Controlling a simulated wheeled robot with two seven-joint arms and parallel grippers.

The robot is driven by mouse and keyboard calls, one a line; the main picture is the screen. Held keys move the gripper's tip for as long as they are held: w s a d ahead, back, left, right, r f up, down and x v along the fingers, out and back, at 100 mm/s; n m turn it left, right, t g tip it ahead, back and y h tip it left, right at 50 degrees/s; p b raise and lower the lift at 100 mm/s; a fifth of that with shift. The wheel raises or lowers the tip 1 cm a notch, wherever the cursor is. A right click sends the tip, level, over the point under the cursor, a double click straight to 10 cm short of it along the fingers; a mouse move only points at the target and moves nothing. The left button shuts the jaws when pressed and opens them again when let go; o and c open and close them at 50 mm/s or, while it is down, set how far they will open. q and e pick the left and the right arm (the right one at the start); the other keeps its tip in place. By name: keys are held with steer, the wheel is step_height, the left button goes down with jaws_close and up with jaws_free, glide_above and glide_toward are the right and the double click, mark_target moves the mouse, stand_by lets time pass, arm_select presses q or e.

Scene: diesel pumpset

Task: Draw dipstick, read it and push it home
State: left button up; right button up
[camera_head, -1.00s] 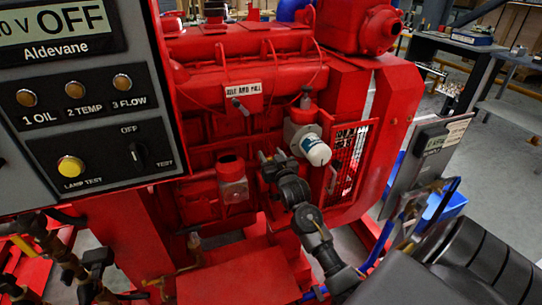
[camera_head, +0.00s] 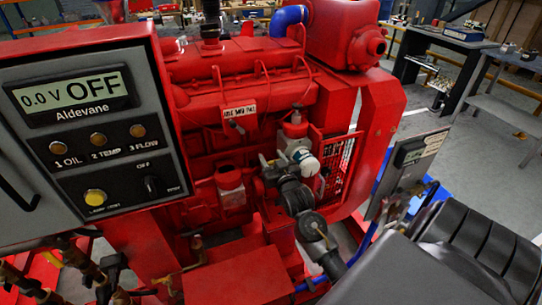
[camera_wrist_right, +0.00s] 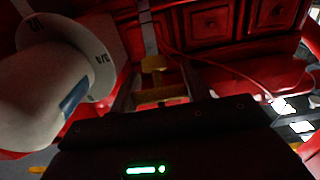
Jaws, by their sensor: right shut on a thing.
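My right gripper (camera_head: 266,165) reaches in from the lower right to the side of the red engine (camera_head: 225,90), just left of the white filter (camera_head: 307,165). In the right wrist view its fingers (camera_wrist_right: 158,92) are close around a yellow piece that looks like the dipstick handle (camera_wrist_right: 153,64). A thin pale upright strip (camera_wrist_right: 148,30) shows directly beyond it. The white filter (camera_wrist_right: 45,85) fills the left of that view, close beside the gripper. In the head view the gripper and wrist hide the dipstick. No level marks are readable. My left gripper is out of view.
A control panel (camera_head: 95,110) reading "0.0 V OFF" stands close on the left. Brass-valved pipes (camera_head: 75,255) run at lower left.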

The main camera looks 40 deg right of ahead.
steer(key=o, duration=1.4)
steer(key=b+v, duration=0.1)
steer(key=v, duration=0.9)
steer(key=shift+s+a+b, duration=0.2)
steer(key=shift+s+b, duration=0.1)
steer(key=shift+s, duration=0.05)
steer(key=shift+f, duration=0.1)
